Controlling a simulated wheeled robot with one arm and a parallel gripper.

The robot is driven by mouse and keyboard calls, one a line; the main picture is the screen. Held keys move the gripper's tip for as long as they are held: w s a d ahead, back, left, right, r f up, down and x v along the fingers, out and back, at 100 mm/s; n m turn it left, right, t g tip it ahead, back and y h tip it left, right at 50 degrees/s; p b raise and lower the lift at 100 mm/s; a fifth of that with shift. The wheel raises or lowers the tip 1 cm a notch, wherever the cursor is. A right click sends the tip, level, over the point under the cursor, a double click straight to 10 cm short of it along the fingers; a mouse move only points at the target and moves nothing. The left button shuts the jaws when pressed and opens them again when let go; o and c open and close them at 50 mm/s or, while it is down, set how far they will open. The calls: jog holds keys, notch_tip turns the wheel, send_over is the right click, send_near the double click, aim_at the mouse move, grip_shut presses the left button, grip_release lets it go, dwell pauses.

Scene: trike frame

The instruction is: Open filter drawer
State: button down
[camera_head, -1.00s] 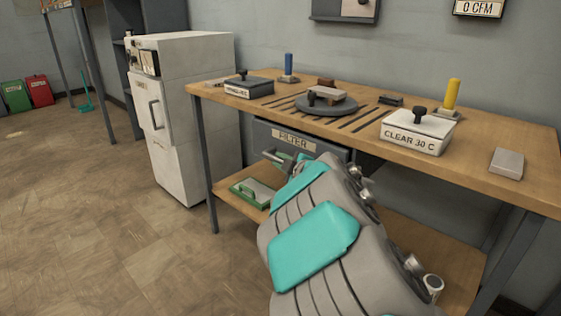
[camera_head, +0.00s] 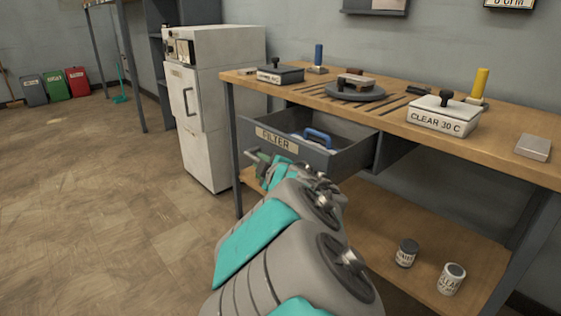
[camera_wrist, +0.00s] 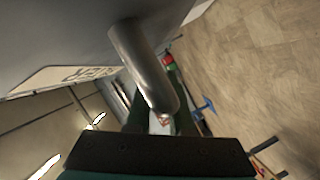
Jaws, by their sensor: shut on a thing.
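The grey filter drawer (camera_head: 318,160), labelled FILTER, stands pulled out from under the workbench in the head view. Its inside shows a blue-handled item (camera_head: 318,138) lying in it. My gripper (camera_head: 262,162) is at the drawer front, below the label, shut on the drawer handle. In the wrist view the metal bar handle (camera_wrist: 143,65) runs down between my fingers, next to the grey drawer front (camera_wrist: 75,40). My arm hides part of the drawer front's lower area, and the fingertips are small in the head view.
Two cans (camera_head: 407,253) stand on the lower shelf. A white cabinet (camera_head: 215,125) stands left.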

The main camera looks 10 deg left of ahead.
jog(key=shift+s+a+b, duration=0.35)
jog(key=shift+s+a, duration=0.45)
jog(key=shift+s, duration=0.25)
jog(key=shift+s+a+b, duration=0.3)
jog(key=shift+s+a, duration=0.5)
jog(key=shift+s, duration=0.25)
jog(key=c, duration=0.8)
grip_release()
